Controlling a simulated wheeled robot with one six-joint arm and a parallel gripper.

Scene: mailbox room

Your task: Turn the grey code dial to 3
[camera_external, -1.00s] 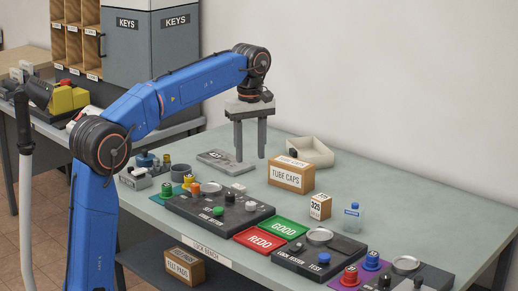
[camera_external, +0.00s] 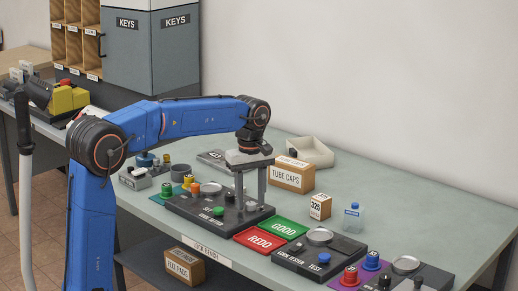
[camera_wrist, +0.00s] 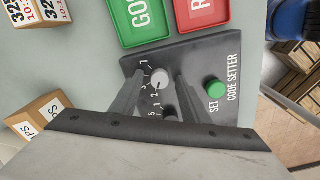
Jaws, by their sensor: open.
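The code setter (camera_external: 185,205) is a dark panel on the lock bench. Its light grey dial (camera_wrist: 159,79) shows in the wrist view, with small white numbers around it. I cannot surely read which number it points to. My gripper (camera_external: 251,206) is open and points down over the right end of the panel. In the wrist view its two fingers stand on either side of the grey dial, with the dial visible between them. I cannot tell whether they touch it. A second, darker knob (camera_wrist: 170,113) is partly hidden nearer the gripper body.
The green SET button (camera_wrist: 216,89) is beside the dial on the panel. The green GOOD tray (camera_external: 284,228) and red REDO tray (camera_external: 260,240) lie right of the panel. The TUBE CAPS box (camera_external: 286,176) stands behind the gripper. The lock tester (camera_external: 300,258) is farther right.

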